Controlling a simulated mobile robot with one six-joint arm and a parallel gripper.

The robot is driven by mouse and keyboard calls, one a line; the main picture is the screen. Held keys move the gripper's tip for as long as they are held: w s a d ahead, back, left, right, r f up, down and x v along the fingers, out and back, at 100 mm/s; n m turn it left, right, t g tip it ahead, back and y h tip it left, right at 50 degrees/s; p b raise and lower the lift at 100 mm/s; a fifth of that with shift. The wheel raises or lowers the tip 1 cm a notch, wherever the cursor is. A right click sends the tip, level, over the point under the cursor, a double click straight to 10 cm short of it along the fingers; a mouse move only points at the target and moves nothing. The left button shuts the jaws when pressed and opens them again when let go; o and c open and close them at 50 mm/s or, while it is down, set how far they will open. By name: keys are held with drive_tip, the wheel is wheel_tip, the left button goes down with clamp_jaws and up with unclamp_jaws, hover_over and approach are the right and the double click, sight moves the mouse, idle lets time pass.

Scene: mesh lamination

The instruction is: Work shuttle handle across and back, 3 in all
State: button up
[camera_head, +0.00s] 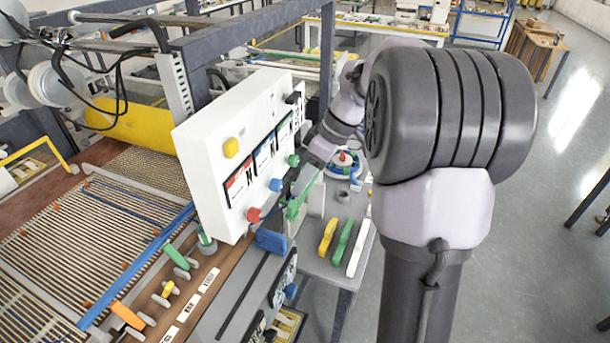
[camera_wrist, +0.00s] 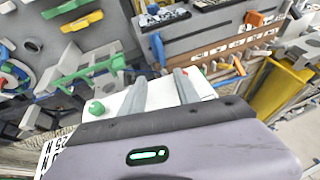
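Several handles show, and none is clearly marked as the shuttle handle. In the head view a blue block (camera_head: 271,241) sits at the end of a grey slotted rail (camera_head: 243,292). A green handle (camera_head: 177,257), a yellow one (camera_head: 168,289) and an orange one (camera_head: 128,315) stand along the brown board. In the wrist view a blue handle (camera_wrist: 158,49) and an orange one (camera_wrist: 255,18) are on grey panels beyond my fingers. My gripper (camera_wrist: 168,77) has its two grey fingers apart, with nothing visible between them, above a white box. In the head view its fingers are not clear beside the control box.
A white control box (camera_head: 211,177) with coloured knobs stands beside my arm. Mesh strips (camera_head: 60,240) and a yellow roller (camera_head: 130,122) lie at left. A grey side table (camera_head: 322,267) bears yellow, green and white bars. Open floor (camera_head: 545,200) is at right.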

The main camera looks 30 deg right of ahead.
drive_tip(key=b, duration=0.5)
approach(271, 232)
drive_tip(key=x, duration=0.8)
drive_tip(key=shift+a+f, duration=0.1)
drive_tip(key=shift+f, duration=0.05)
clamp_jaws()
idle(0.9)
